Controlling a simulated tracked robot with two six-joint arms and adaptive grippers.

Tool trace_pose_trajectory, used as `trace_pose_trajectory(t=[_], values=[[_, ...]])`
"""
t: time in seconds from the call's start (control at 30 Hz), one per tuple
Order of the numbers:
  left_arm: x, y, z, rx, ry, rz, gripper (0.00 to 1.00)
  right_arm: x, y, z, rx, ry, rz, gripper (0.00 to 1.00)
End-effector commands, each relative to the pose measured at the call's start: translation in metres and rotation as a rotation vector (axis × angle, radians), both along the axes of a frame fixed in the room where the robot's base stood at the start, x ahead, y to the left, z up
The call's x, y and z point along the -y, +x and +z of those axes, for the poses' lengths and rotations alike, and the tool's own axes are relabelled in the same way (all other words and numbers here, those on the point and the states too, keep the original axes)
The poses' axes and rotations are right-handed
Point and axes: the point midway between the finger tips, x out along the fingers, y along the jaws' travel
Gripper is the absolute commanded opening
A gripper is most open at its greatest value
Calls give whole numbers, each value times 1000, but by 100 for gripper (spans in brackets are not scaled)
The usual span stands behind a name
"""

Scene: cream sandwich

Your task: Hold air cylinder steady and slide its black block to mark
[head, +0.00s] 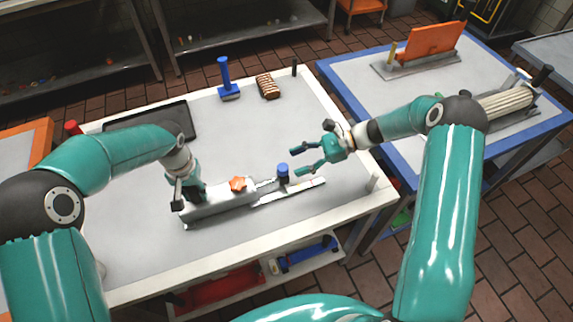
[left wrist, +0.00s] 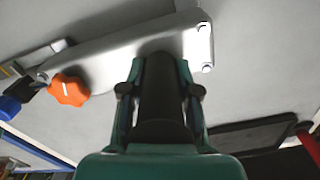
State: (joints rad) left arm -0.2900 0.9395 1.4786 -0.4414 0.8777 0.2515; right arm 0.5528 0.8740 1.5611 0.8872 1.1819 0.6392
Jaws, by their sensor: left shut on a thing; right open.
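The air cylinder, a long grey body (head: 222,204) with an orange star-shaped knob (head: 238,184), lies on the near part of the table. It also shows in the left wrist view (left wrist: 110,55). A thin rod and a flat rail (head: 292,191) extend from its right end. A dark blue-and-black upright block (head: 283,173) stands at the rail.
A black tray (head: 155,121), blue-handled tool (head: 227,82) and striped brown block (head: 267,86) are at the table's back. The table's middle is clear. A blue-edged table (head: 350,92) stands to the right.

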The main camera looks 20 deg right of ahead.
Motion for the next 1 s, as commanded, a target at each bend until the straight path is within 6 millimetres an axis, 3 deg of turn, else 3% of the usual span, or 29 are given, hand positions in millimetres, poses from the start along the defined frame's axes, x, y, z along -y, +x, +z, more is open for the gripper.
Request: trace_pose_trajectory(t=[0.1,0.33,0.93,1.0], values=[[0,0,0,-2,1,0,0,24,-4,9,3,-3,-4,60],[0,0,0,-1,0,0,0,53,-11,22,1,-2,-1,60],[0,0,0,-1,0,0,0,60,-13,25,0,-1,0,60],[0,0,0,-1,0,0,0,60,-13,24,0,-1,0,70]])
